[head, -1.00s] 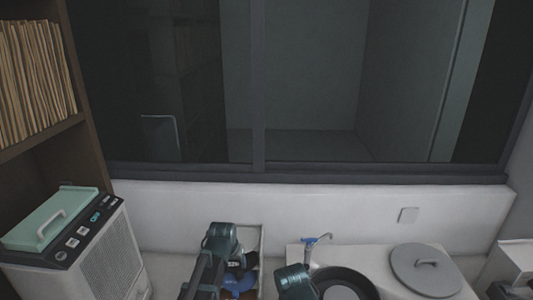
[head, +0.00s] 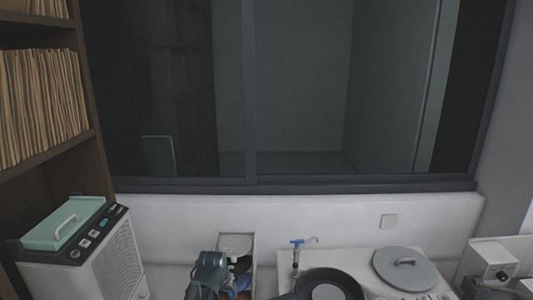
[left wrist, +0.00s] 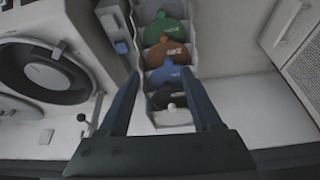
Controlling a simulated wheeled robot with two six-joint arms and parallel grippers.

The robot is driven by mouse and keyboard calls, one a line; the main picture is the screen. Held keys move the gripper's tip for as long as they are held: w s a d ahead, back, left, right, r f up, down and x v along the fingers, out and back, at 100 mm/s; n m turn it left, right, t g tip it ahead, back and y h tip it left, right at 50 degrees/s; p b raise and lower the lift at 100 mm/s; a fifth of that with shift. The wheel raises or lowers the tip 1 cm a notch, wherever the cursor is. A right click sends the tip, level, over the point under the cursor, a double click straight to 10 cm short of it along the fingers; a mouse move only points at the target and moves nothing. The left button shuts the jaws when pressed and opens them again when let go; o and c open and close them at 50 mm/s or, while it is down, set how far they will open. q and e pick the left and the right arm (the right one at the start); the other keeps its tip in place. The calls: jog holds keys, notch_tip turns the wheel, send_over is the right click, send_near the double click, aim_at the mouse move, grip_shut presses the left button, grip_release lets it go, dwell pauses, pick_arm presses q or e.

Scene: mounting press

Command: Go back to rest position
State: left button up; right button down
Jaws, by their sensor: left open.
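My left gripper (head: 208,275) is low in the head view, in front of a narrow white rack (head: 238,240). The left wrist view shows its two dark fingers (left wrist: 159,76) spread wide with nothing held between them. Beyond and between the fingers, the rack (left wrist: 187,118) holds a green piece (left wrist: 166,30), a brown piece (left wrist: 168,53), a blue piece (left wrist: 168,74) and a black piece (left wrist: 170,97). I cannot tell the gap between the fingertips and these pieces. My right gripper is not visible.
The press (head: 365,268) has an open round black chamber (head: 332,285) and a grey round lid (head: 404,268) beside it. A white machine with a green lid (head: 66,222) stands left, below shelves of folders (head: 40,107). A small white device (head: 492,260) stands at right.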

pick_arm(q)
jog(key=s+d+f+m+g+y+b, duration=0.1)
jog(key=s+d+f+g+b, duration=0.1)
jog(key=s+f+b, duration=0.9)
jog(key=s+d+f+m+g+b, duration=0.2)
jog(key=s+d+f+b, duration=0.3)
jog(key=s+f+b, duration=0.7)
notch_tip(320, 180, down, 2)
jog(key=shift+d+f+g+y+b, duration=0.15)
jog(key=shift+d+g+y+b, duration=0.1)
jog(key=shift+g+y+b, duration=0.2)
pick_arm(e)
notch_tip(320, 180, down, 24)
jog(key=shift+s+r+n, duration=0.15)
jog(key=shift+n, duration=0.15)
